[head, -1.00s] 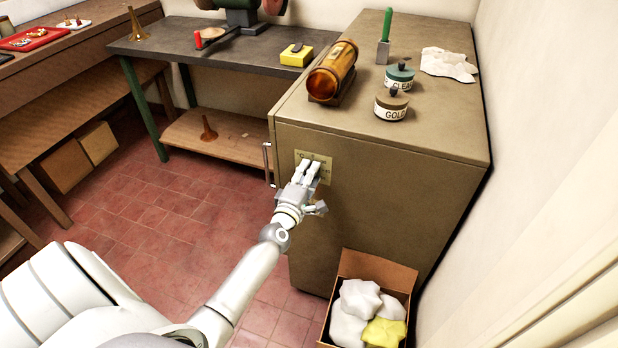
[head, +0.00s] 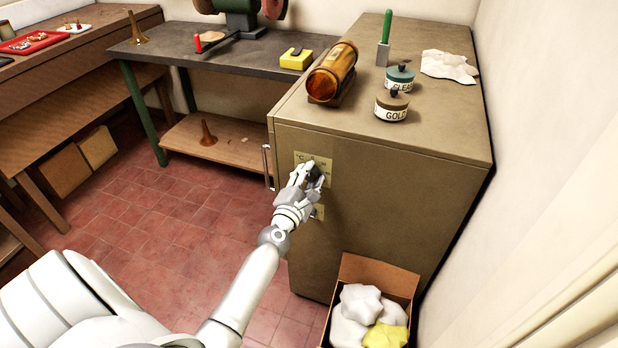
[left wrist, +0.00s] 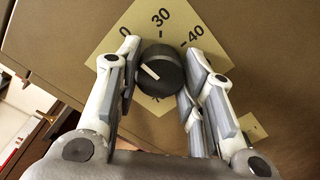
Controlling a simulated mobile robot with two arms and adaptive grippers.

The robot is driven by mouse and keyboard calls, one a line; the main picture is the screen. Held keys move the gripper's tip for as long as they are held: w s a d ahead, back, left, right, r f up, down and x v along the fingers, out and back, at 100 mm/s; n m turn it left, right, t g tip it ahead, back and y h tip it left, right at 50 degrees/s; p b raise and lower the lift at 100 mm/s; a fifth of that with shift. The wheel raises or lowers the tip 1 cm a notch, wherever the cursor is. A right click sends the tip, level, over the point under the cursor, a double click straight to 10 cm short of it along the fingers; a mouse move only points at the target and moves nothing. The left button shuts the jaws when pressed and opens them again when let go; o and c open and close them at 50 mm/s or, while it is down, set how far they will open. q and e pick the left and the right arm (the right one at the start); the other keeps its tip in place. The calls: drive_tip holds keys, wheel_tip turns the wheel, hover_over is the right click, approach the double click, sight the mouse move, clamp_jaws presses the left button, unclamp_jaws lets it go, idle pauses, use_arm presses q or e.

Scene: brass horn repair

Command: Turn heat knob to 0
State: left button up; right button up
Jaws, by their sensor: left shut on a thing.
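The heat knob (left wrist: 162,70) is black and round with a white pointer mark. It sits on a pale yellow dial plate (left wrist: 125,48) printed with 0, 30 and 40. The pointer slants to the upper left in the left wrist view, roughly toward the 0. My left gripper (left wrist: 153,78) is shut on the knob, with fingers on both sides of it. In the head view the left gripper (head: 307,177) is at the plate (head: 325,163) on the cabinet front, and the dark knob (head: 315,174) shows at its fingertips. My right gripper is not in view.
The beige cabinet (head: 400,195) carries an amber cylinder (head: 332,72), two labelled jars, a green-handled tool and a white cloth. A cardboard box (head: 372,268) of rags stands on the floor below. A door handle (head: 267,167) is left of the plate. Dark workbench (head: 220,55) behind.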

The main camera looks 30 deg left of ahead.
use_arm(q)
drive_tip(key=shift+s+a+f, duration=0.1)
drive_tip(key=shift+f, duration=0.05)
drive_tip(key=o, duration=1)
drive_tip(key=shift+o, duration=0.2)
drive_tip(key=shift+s, duration=0.4)
drive_tip(key=v, duration=1.1)
drive_tip(key=shift+s, duration=0.2)
